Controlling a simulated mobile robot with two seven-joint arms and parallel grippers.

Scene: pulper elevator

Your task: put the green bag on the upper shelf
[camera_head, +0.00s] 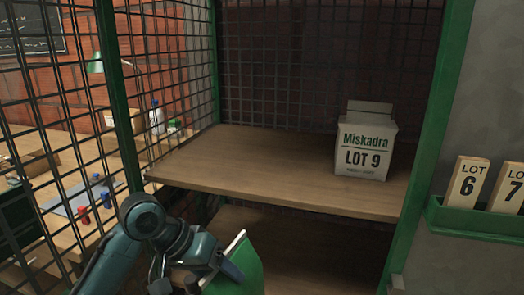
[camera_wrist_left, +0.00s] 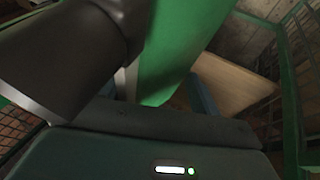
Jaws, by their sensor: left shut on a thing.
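The green bag (camera_head: 246,274) is at the bottom middle of the head view, cut off by the lower edge, with a pale top edge. My left gripper (camera_head: 226,264) is shut on it near that top edge. The bag also fills the upper middle of the left wrist view (camera_wrist_left: 172,50), partly hidden by a dark finger. The upper shelf (camera_head: 250,165) is a wooden board beyond the bag. The bag is in front of the shelf's front edge and appears lower than the board in the picture. My right gripper is not in view.
A white carton marked Miskadra LOT 9 (camera_head: 364,146) stands on the upper shelf's right part; its left and middle are bare. A lower shelf (camera_head: 285,240) lies beneath. Green posts (camera_head: 430,130) and wire mesh (camera_head: 270,80) frame the shelves. A rack with number tiles (camera_head: 480,218) is at right.

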